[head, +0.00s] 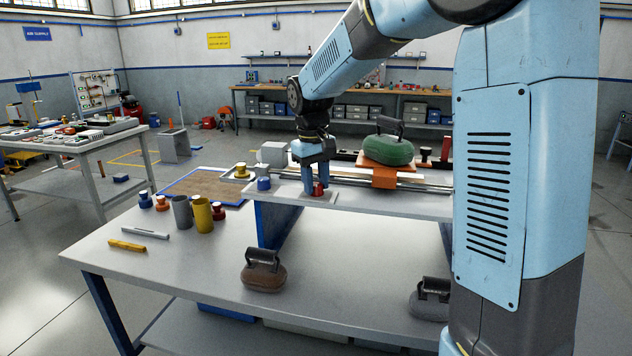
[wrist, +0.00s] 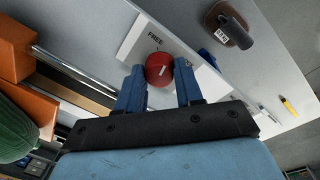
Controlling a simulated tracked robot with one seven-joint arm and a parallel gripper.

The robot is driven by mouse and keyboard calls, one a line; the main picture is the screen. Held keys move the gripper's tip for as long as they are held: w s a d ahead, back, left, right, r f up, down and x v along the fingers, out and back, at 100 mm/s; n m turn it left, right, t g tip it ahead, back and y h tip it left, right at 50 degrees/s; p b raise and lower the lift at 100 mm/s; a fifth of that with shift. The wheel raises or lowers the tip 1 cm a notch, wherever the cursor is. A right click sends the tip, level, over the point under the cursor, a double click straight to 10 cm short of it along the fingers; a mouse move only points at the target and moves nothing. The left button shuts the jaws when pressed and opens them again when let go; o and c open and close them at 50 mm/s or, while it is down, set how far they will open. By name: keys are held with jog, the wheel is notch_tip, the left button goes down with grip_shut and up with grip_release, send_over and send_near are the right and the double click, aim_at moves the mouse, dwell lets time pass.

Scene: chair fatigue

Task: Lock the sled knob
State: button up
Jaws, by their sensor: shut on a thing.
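The red sled knob (wrist: 159,72) has a white line on its top and sits on a white plate (wrist: 133,42) marked "FREE". In the head view the knob (head: 319,189) stands on the raised shelf of the bench, partly hidden by my fingers. My gripper (head: 314,188) points down over it with blue fingers. In the wrist view the two fingers of my gripper (wrist: 159,67) stand on either side of the knob, shut on it. The orange sled (head: 384,178) sits on the rails to the right and carries a green handled weight (head: 389,150).
A blue knob (head: 263,184) stands left of my gripper. A brown weight (head: 263,271) and a grey weight (head: 428,304) sit on the bench in front. The bench's front middle is clear.

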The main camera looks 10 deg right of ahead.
jog(key=m, duration=0.6)
jog(key=shift+w+r+m, duration=0.1)
jog(key=shift+m, duration=0.2)
jog(key=m, duration=0.4)
jog(key=shift+m+g, duration=0.4)
jog(key=o, duration=1)
jog(key=shift+o, duration=0.2)
notch_tip(320, 180, up, 14)
jog(key=shift+w+a+f, duration=0.25)
jog(key=shift+w+a, duration=0.1)
jog(key=shift+a, duration=0.05)
